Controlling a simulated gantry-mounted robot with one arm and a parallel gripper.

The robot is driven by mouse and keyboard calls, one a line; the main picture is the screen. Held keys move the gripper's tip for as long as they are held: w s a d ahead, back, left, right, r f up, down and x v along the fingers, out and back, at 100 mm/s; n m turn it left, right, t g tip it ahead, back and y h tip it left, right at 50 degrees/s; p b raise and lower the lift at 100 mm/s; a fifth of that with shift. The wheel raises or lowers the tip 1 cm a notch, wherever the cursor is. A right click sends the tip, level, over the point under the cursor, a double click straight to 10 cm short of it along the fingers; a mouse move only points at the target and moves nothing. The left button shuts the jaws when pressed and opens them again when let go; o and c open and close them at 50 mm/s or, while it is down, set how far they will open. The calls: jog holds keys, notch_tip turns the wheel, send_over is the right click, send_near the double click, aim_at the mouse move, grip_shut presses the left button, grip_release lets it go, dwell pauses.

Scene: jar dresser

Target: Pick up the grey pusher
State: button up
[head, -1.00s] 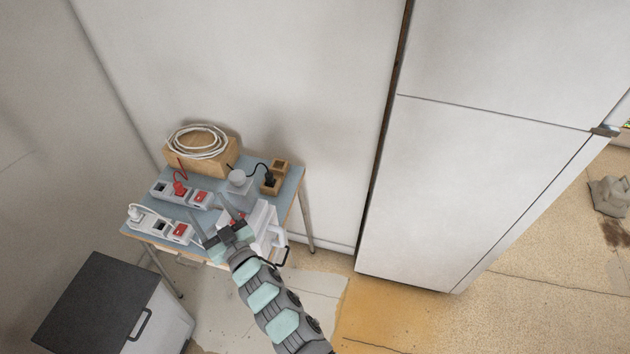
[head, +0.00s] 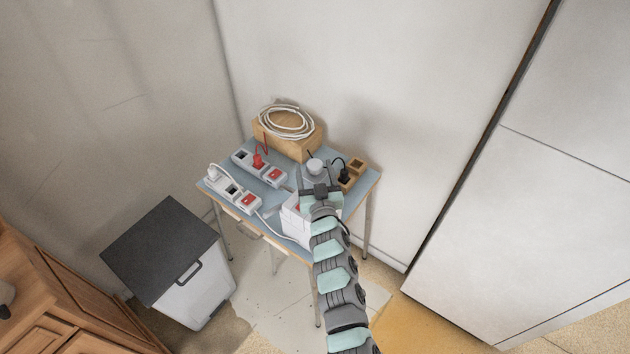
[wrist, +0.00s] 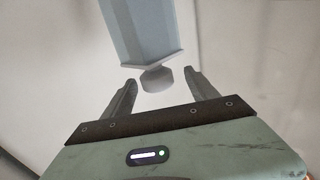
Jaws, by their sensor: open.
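In the wrist view, a rounded grey knob (wrist: 157,78) lies just ahead of the gap between my fingertips, with a long pale blue-grey body (wrist: 145,28) beyond it; this looks like the grey pusher. My gripper (wrist: 158,84) is open and empty, with one finger to each side of the knob's near end. In the head view my gripper (head: 319,178) is over the right part of the small table (head: 272,205). A round pale grey top (head: 315,167) shows just beyond it; I cannot tell whether it is the same piece. My arm hides part of the table.
A white appliance (head: 296,222) is partly behind my arm. White power strips (head: 235,190) with red plugs and switches are on the left. A wooden box (head: 286,142) bears coiled white cable. A wooden socket block (head: 355,172) is on the right; a lidded bin (head: 190,290) stands front-left.

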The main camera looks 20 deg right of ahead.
aim_at(314, 160)
jog(key=shift+p+x, duration=0.5)
jog(key=shift+x, duration=1.9)
jog(key=shift+s+d, duration=0.1)
jog(key=shift+d, duration=0.05)
jog(key=shift+f, duration=0.1)
grip_shut()
